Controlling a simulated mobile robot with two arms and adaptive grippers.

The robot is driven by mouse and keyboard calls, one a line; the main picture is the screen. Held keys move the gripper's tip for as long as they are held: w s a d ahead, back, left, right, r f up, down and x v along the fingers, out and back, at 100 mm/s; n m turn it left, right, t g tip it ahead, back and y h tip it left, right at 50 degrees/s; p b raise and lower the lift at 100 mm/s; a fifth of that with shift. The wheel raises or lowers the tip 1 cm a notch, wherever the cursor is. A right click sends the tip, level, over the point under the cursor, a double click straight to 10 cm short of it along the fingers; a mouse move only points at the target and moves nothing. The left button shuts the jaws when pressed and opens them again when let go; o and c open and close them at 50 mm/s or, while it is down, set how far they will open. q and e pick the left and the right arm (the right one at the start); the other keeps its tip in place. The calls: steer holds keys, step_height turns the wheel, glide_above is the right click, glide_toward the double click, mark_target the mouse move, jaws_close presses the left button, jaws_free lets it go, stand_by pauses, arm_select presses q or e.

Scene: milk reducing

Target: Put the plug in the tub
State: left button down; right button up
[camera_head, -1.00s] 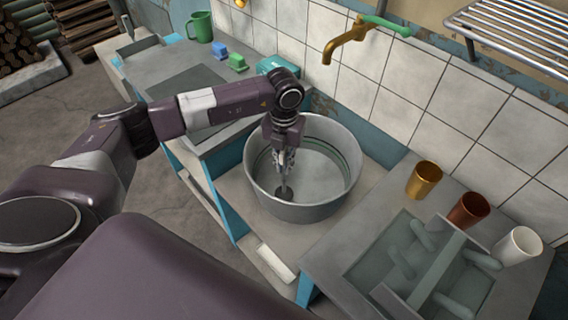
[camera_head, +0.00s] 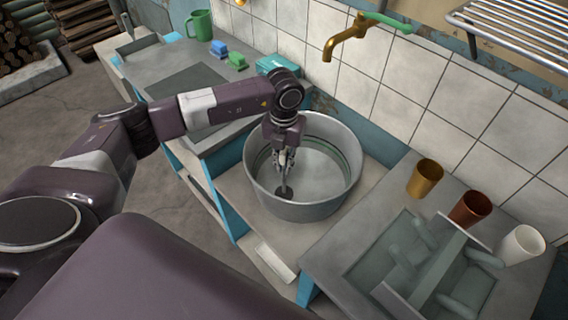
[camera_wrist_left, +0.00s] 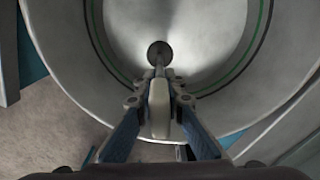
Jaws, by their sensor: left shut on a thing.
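The tub (camera_head: 330,195) is a round grey metal basin with a green band inside, set low between two counters. My left gripper (camera_head: 284,170) reaches down inside it, near its left wall. The gripper is shut on the plug (camera_head: 285,192), which has a stem and a dark round base. In the left wrist view, my left gripper (camera_wrist_left: 159,100) has its fingers around the pale handle of the plug (camera_wrist_left: 159,52). The plug's dark round end is close to the tub's floor (camera_wrist_left: 195,30); whether it touches is hard to tell. My right gripper is not in view.
A brass tap (camera_head: 345,38) with a green hose is on the tiled wall above. The right counter holds a gold cup (camera_head: 425,178), a brown cup (camera_head: 469,209) and a white cup (camera_head: 522,245). The left counter holds a green mug (camera_head: 200,26), a blue block (camera_head: 218,48) and a green block (camera_head: 237,61).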

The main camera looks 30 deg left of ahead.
arm_select(q)
steer(key=c, duration=1.3)
jaws_free()
steer(key=shift+r, duration=0.1)
steer(key=shift+r+p, duration=2.45)
steer(key=shift+r, duration=1.3)
steer(key=shift+f, duration=0.1)
